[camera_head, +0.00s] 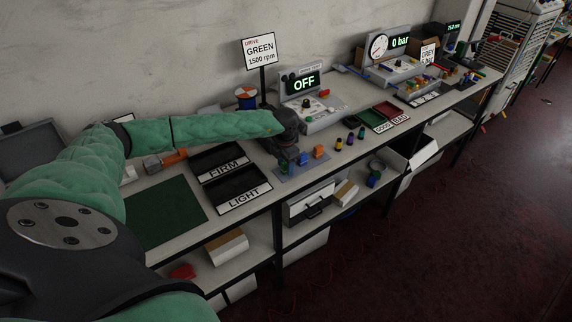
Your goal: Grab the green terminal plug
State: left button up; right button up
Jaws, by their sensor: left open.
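A small green block (283,167), which looks like the green terminal plug, stands at the near left of a grey mat (290,176) on the bench. A blue block (303,159) and an orange block (319,152) stand in a row to its right. My left gripper (289,152) is open, pointing down just above and behind the green and blue blocks. Its dark body hides the back of the mat. I cannot tell whether a fingertip touches a block. My right gripper is not in view.
Black trays marked FIRM (222,168) and LIGHT (244,190) lie left of the mat. Several small coloured pieces (350,138) stand to its right. A tester reading OFF (312,103) stands behind them. A dark green mat (165,211) lies clear at the left.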

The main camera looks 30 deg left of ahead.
pick_arm(q)
jog(key=shift+f, duration=0.25)
grip_shut()
